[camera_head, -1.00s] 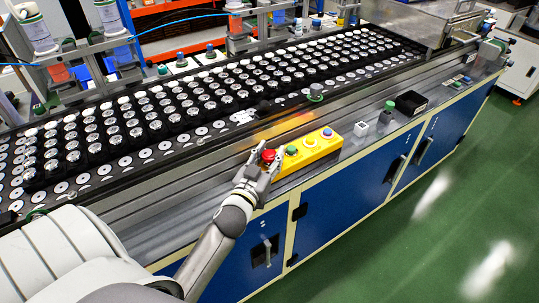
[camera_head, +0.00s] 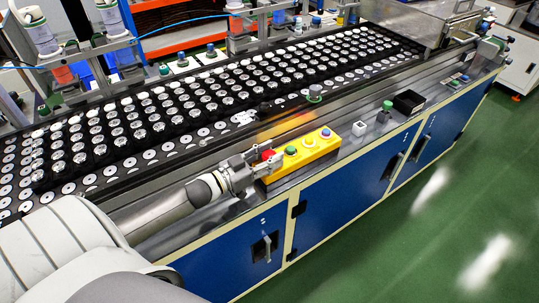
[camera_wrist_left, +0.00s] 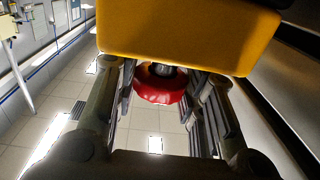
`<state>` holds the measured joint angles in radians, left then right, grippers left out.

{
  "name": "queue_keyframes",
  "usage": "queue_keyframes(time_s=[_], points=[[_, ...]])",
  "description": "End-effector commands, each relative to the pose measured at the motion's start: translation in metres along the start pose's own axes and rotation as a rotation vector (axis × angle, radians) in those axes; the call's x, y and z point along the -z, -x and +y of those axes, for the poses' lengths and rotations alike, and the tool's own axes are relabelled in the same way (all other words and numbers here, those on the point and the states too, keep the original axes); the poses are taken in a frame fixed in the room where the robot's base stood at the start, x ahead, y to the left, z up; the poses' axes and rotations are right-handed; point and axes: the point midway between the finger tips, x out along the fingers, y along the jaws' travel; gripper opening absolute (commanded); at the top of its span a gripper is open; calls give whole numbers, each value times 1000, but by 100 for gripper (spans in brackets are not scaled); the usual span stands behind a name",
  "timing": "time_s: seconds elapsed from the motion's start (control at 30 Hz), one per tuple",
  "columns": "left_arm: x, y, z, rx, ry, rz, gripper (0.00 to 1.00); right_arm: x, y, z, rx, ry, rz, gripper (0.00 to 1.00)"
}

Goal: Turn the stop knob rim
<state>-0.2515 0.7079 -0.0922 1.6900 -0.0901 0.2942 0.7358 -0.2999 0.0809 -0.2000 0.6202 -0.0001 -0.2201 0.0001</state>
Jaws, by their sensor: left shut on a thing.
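The red stop knob (camera_head: 268,155) is at the left end of the yellow control box (camera_head: 314,147), which sits on the machine's front ledge. My left gripper (camera_head: 262,160) comes in from the left and is shut on the knob, with a finger on either side of it. In the left wrist view the red knob (camera_wrist_left: 160,86) sits between the two fingers of the gripper (camera_wrist_left: 160,100), below the yellow box (camera_wrist_left: 185,35). The fingers hide part of the knob's rim in the head view. My right gripper is not in view.
The box also carries a green button (camera_head: 291,150) and a blue one (camera_head: 326,132). A white cube (camera_head: 359,128), a green-topped block (camera_head: 385,111) and a black box (camera_head: 409,102) stand farther right on the ledge. Rows of speaker parts (camera_head: 200,103) fill the conveyor behind.

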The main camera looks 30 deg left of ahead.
Motion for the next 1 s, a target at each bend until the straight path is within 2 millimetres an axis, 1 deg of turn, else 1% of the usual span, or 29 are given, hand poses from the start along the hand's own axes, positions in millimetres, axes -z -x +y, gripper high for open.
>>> queue_keyframes(time_s=[0.3,0.77,0.8,0.97,1.0], points=[[1,-1,-1,-101,-3,2,13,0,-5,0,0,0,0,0],[1,-1,0,-115,-1,2,13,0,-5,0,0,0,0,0],[1,-1,0,-115,-1,2,38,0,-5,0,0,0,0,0],[1,-1,0,-115,-1,2,59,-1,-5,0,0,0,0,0],[1,-1,0,-115,-1,2,60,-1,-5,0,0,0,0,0]])
